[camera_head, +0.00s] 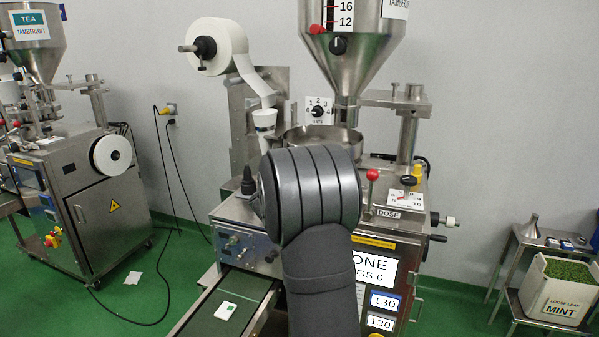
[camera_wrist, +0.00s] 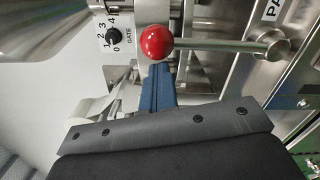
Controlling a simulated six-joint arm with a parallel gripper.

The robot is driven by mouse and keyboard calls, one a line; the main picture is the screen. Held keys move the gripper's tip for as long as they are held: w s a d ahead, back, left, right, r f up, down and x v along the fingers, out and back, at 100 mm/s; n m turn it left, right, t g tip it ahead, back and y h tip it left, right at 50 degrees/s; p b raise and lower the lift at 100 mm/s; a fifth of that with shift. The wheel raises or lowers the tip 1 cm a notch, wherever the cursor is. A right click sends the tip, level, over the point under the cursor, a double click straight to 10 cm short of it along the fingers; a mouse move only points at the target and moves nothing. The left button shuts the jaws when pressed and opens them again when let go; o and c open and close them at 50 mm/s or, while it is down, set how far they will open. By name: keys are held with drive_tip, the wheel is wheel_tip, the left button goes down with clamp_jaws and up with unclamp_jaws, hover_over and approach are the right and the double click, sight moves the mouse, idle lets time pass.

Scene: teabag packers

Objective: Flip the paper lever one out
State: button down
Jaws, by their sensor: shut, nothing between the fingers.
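In the wrist view, a lever with a red ball knob (camera_wrist: 156,42) has a metal rod running right to a round pivot (camera_wrist: 272,44). A label (camera_wrist: 273,9) beside it shows only the letters "PA". My gripper (camera_wrist: 158,72) has blue fingers, shut and empty, with the tips just below the red ball. I cannot tell whether they touch it.
The packing machine carries a gate dial (camera_head: 318,110), a paper roll (camera_head: 218,46) and a steel hopper (camera_head: 352,40). A green conveyor (camera_head: 225,305) runs at front left. A mint bin (camera_head: 555,290) sits right.

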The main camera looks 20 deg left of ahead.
drive_tip(key=shift+d, duration=0.15)
drive_tip(key=s+a, duration=0.4)
drive_tip(key=s, duration=0.6)
drive_tip(key=shift+s+a+f, duration=0.35)
drive_tip(key=shift+s+f, duration=0.05)
drive_tip(key=shift+f, duration=0.05)
drive_tip(key=w, duration=1)
drive_tip(key=shift+w+a+f+n, duration=0.15)
drive_tip(key=shift+a+f+n, duration=0.4)
drive_tip(key=shift+n, duration=0.5)
drive_tip(key=shift+w+a+f+n, duration=0.1)
drive_tip(key=shift+a+f+n, duration=0.4)
drive_tip(key=shift+n, duration=0.5)
drive_tip(key=shift+w+a+f+n, duration=0.15)
drive_tip(key=shift+a+f+n, duration=0.25)
drive_tip(key=shift+f+n, duration=0.45)
drive_tip(key=shift+d+r, duration=0.1)
drive_tip(key=shift+r, duration=0.15)
